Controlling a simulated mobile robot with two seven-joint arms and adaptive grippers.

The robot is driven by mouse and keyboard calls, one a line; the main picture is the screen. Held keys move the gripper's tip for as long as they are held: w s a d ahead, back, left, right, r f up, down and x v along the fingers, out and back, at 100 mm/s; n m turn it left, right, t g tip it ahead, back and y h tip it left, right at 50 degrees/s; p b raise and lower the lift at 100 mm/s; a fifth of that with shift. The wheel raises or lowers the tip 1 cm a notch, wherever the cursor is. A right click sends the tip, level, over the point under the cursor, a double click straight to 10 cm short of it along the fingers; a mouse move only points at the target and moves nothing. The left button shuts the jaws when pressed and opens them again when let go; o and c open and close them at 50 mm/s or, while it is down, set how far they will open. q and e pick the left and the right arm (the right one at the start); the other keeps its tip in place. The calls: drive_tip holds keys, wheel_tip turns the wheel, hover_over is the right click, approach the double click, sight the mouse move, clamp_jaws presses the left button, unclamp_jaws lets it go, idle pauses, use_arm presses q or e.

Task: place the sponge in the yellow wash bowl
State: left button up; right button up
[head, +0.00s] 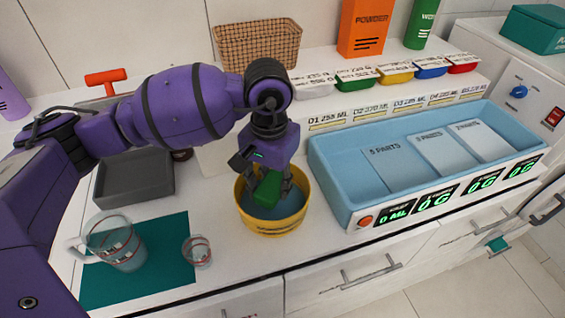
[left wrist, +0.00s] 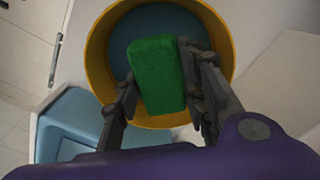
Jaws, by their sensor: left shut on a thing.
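The green sponge (head: 268,187) is between the fingers of my left gripper (head: 269,184), which is shut on it. The yellow wash bowl (head: 275,224) stands on the white counter, with a blue-grey inside. The gripper points down into the bowl's opening. In the left wrist view the sponge (left wrist: 157,75) lies between the two dark fingers of the left gripper (left wrist: 160,88), over the inside of the yellow bowl (left wrist: 97,50). I cannot tell whether the sponge touches the bowl's bottom. My right gripper is not in view.
A blue basin (head: 335,185) with panels stands right of the bowl. A glass jug (head: 115,243) and a small glass cup (head: 197,251) stand on a teal mat (head: 160,275) at the left. A grey tray (head: 135,185) and a wicker basket (head: 257,44) are behind.

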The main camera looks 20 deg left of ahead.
sight(272, 183)
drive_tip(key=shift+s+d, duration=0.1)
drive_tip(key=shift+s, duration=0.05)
use_arm(q)
drive_tip(key=o, duration=0.9)
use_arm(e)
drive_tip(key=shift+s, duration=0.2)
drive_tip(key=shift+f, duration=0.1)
use_arm(q)
drive_tip(key=shift+r, duration=0.1)
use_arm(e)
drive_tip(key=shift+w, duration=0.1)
use_arm(q)
wheel_tip(272, 183, up, 7)
drive_tip(key=shift+f+p, duration=0.1)
drive_tip(key=shift+p, duration=0.95)
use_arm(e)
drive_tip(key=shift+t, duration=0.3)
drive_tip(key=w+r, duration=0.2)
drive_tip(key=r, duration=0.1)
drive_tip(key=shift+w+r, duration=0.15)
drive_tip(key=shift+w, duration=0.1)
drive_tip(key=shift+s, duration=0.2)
